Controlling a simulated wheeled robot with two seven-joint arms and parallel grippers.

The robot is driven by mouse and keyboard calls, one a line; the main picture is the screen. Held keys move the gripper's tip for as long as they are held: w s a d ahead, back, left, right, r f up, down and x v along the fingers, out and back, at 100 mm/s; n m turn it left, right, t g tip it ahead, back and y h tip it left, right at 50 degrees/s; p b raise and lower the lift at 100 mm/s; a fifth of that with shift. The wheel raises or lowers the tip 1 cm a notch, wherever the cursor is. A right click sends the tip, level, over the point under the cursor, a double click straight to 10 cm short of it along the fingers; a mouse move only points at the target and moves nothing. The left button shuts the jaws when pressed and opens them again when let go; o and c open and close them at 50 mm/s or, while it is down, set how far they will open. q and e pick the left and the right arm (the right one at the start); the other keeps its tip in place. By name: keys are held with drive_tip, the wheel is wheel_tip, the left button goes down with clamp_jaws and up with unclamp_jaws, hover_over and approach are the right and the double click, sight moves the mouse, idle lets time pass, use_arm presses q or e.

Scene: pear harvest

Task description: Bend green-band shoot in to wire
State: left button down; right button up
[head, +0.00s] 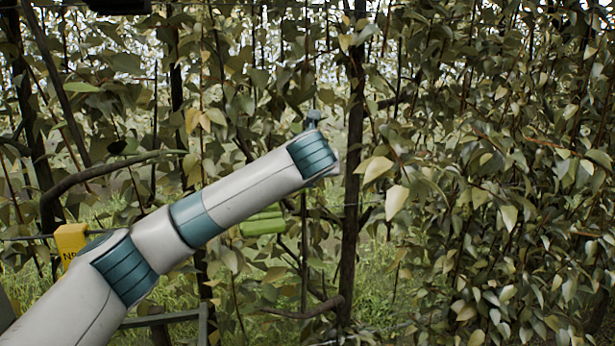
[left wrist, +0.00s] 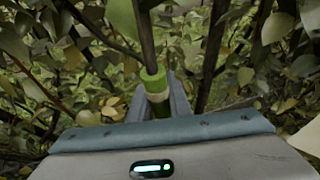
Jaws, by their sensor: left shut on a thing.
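The shoot with the green band (left wrist: 155,82) shows in the left wrist view, with a pale ring below the green and its dark stem rising above. My left gripper (left wrist: 165,98) is shut on this shoot, its grey fingers at and just below the band. In the head view my left arm crosses from lower left to the centre, and its fingers are hidden behind the wrist. A bright green piece (head: 263,224) shows just below the forearm; I cannot tell if it is the same band. A short stretch of wire (head: 28,238) shows at the left. My right gripper is not in view.
A dark upright trunk (head: 352,150) stands just right of my wrist. Dense leafy branches (head: 500,180) fill the right side. A yellow tag (head: 71,241) sits at the left by my arm. A curved bare branch (head: 100,172) lies above it. Grass shows below.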

use_arm(q)
drive_tip(key=shift+w+a, duration=0.2)
drive_tip(key=shift+w, duration=0.1)
drive_tip(key=shift+r, duration=0.1)
drive_tip(key=c, duration=1.7)
unclamp_jaws()
drive_tip(key=shift+c, duration=0.2)
drive_tip(key=shift+o, duration=0.5)
drive_tip(key=shift+w+f, duration=0.25)
drive_tip(key=shift+w, duration=0.15)
drive_tip(key=b+v, duration=0.8)
drive_tip(key=v, duration=0.9)
drive_tip(key=shift+r+b, duration=0.3)
drive_tip(key=shift+r, duration=0.05)
drive_tip(key=shift+a, duration=0.1)
